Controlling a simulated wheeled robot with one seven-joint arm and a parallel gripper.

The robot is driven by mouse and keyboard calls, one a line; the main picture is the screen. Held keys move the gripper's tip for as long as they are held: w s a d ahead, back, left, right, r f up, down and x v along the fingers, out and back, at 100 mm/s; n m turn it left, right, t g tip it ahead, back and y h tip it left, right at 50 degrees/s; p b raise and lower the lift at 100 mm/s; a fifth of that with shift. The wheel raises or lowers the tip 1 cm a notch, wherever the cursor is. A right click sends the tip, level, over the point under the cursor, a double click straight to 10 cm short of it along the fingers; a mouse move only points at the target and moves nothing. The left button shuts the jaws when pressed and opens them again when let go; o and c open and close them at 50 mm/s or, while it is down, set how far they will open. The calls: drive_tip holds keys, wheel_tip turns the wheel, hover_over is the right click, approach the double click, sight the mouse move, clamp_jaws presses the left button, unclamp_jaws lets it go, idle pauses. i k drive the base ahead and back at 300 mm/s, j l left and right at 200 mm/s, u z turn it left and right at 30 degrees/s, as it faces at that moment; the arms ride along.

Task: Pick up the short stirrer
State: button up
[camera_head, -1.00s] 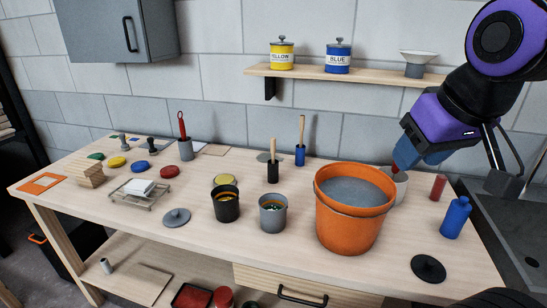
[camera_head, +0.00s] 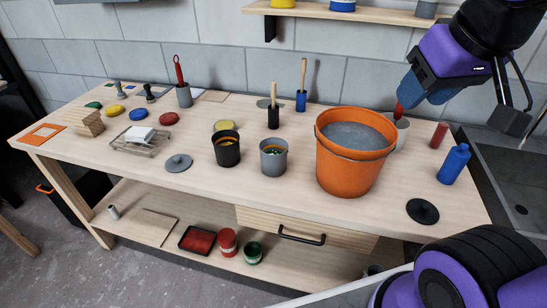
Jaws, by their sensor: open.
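Two upright wooden-handled sticks stand mid-table toward the back. The shorter-looking one (camera_head: 273,97) rises from a small black holder (camera_head: 273,118). The taller one (camera_head: 303,74) rises from a blue holder (camera_head: 301,101). I cannot tell for certain which thing is the short stirrer. My gripper (camera_head: 402,101) is open at the right, pointing down behind the orange bucket, well to the right of both sticks. A red piece shows below its blue fingers, by a pale cup (camera_head: 402,131); I cannot tell whether it belongs to the gripper or the cup.
The large orange bucket (camera_head: 350,170) stands between my gripper and the sticks. A black pot (camera_head: 226,150) and a grey pot (camera_head: 273,160) stand in front of the sticks. A blue bottle (camera_head: 453,165) and red cylinder (camera_head: 439,135) stand right.

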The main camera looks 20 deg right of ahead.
sight(274, 84)
drive_tip(key=i+j, duration=0.15)
drive_tip(key=j, duration=0.2)
drive_tip(key=i+j+z, duration=0.1)
drive_tip(key=j, duration=0.25)
drive_tip(key=i+j+z, duration=0.1)
drive_tip(key=j, duration=0.25)
drive_tip(key=i+j, duration=0.2)
drive_tip(key=j, duration=0.2)
